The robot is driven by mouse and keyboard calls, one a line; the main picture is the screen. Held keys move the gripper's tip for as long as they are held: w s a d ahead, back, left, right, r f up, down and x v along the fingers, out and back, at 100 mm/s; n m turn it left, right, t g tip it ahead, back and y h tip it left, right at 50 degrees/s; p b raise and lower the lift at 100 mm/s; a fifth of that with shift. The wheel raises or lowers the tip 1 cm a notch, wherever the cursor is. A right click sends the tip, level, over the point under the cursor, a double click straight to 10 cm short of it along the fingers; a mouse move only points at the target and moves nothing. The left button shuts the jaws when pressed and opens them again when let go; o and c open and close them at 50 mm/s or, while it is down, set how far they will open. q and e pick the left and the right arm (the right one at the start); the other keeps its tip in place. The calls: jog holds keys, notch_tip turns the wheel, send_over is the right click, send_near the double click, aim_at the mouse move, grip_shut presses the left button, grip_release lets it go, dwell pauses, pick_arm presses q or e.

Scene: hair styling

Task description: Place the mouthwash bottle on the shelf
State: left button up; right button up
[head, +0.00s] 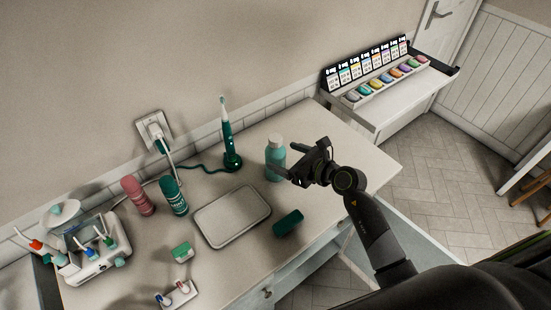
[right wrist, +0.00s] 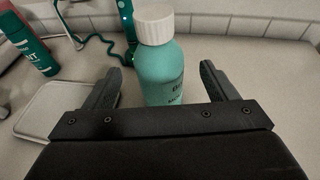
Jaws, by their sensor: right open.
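The mouthwash bottle (head: 275,158) is teal with a white cap and stands upright on the table, near its back right part. It also shows in the right wrist view (right wrist: 164,72), between and just beyond my two fingers. My right gripper (head: 284,161) is open at the bottle, with a finger to each side of it; I cannot tell whether they touch it. A white shelf (head: 395,99) stands at the back right, bearing a row of small colored items and cards. My left gripper does not show.
A white tray (head: 203,227), a dark green case (head: 288,222), a green can (head: 174,197) and a pink can (head: 137,195) are on the table (head: 345,150). An electric toothbrush (head: 229,140) stands behind the bottle, its cord running left. The table's right end is clear.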

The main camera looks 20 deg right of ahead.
aim_at(276, 137)
jog(key=x, duration=0.3)
jog(key=shift+w+a+p, duration=0.1)
jog(key=shift+a+p, duration=0.05)
jog(key=shift+p, duration=0.25)
jog(key=shift+w+a+f, duration=0.3)
jog(key=shift+w, duration=0.2)
jog(key=c, duration=1.2)
jog(key=shift+r, duration=0.1)
jog(key=shift+c, duration=0.2)
notch_tip(276, 137, up, 10)
jog(key=shift+f, duration=0.1)
jog(key=s+d+r+n+g+y+b, duration=0.1)
jog(key=s+n+g+y+b, duration=0.1)
jog(key=s, duration=0.7)
jog(key=s+d+r+n+g+y+b, duration=0.1)
jog(key=s+n+g+y+b, duration=0.1)
jog(key=s, duration=0.7)
jog(key=shift+s+d+n, duration=0.2)
jog(key=shift+d+n, duration=0.1)
